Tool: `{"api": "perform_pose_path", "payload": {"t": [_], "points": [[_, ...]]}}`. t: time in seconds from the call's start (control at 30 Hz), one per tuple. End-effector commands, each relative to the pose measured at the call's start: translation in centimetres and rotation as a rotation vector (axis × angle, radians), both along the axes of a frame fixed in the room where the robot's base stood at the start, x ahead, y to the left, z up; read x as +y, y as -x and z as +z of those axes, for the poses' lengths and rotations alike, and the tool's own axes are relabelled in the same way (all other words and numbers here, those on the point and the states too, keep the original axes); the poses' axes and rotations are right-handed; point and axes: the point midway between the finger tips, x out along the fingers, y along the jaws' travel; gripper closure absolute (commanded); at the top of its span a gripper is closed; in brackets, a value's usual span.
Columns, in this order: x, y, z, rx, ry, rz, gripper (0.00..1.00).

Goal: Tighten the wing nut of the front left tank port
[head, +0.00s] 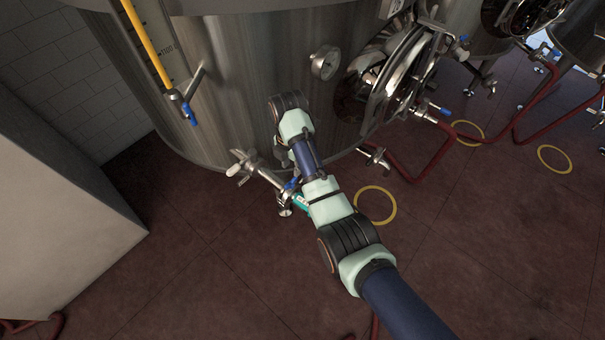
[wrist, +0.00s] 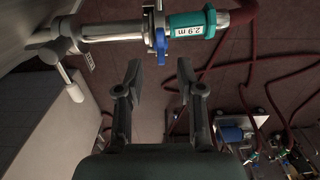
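The tank port is a steel pipe (wrist: 112,30) across the top of the wrist view; in the head view it leaves the tank's lower front (head: 263,174). A clamp (wrist: 159,18) joins it to a teal hose coupling (wrist: 187,28) labelled "2.9 m". A small blue part (wrist: 161,45), apparently the wing nut, hangs at the clamp; how tight it is cannot be told. My gripper (wrist: 160,72) is open and empty, its fingertips just below the blue part in the wrist view, apparently apart from it. In the head view my arm hides my gripper.
The steel tank (head: 230,75) curves close behind my arm. A white-tipped handle (wrist: 75,92) sticks out left of the port. A red hose (wrist: 240,16) runs from the coupling.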

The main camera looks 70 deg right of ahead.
Motion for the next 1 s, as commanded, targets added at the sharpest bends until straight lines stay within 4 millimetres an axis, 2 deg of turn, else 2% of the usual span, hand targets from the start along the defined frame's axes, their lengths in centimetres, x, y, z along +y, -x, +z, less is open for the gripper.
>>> {"api": "perform_pose_path", "payload": {"t": [0.17,0.5,0.63,0.87,1.0], "points": [[0.0,0.0,-0.7,0.001,-0.002,0.004,0.62],[0.1,0.0,-6.8,0.001,-0.002,0.003,0.62],[0.1,0.0,-7.6,0.000,0.000,0.003,0.62],[0.1,0.0,-7.7,0.000,0.000,0.002,0.62],[0.1,0.0,-7.7,0.000,0.000,0.002,0.82]]}}
